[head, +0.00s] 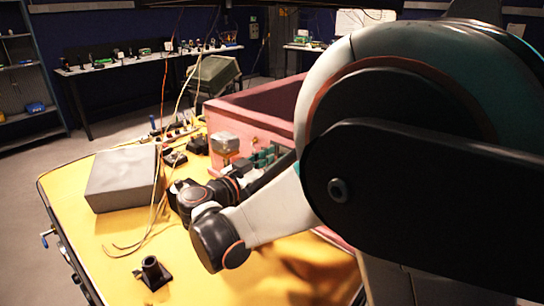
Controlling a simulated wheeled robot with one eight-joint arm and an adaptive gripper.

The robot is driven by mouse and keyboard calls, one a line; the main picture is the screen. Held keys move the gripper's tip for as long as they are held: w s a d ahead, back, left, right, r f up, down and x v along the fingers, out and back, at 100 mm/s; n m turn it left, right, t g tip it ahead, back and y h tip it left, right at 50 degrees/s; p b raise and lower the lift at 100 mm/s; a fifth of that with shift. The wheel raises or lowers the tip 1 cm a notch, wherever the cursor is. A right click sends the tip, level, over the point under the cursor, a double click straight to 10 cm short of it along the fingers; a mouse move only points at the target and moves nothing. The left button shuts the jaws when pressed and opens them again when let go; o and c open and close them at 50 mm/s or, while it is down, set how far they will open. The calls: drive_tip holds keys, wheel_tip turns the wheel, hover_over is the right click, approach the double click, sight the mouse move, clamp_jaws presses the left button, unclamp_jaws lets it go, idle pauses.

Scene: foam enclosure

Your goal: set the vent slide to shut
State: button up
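The pink foam enclosure (262,101) stands on the yellow table, its right part hidden behind my arm. I cannot make out the vent slide or its setting; it may be hidden or too small to tell. A silver-grey block (225,144) is at the enclosure's near left corner. Small green blocks (264,156) are along its near side. My gripper (268,176) is low beside this near side, just in front of the green blocks, partly hidden by my arm. Its fingers are too dark and small to tell open from shut, or whether they touch anything.
A grey box (124,179) lies on the yellow table (85,234) left of my wrist. A black holder (152,272) stands near the front edge. Loose cables (150,222) run beside the box. Small black devices (174,157) sit farther back. The front left tabletop is mostly clear.

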drive_tip(key=shift+w+d, duration=0.45)
drive_tip(key=shift+w, duration=0.05)
clamp_jaws()
drive_tip(key=shift+w+a+r, duration=0.1)
drive_tip(key=shift+w+a, duration=1.2)
unclamp_jaws()
drive_tip(key=shift+w+a, duration=0.1)
drive_tip(key=shift+a, duration=0.05)
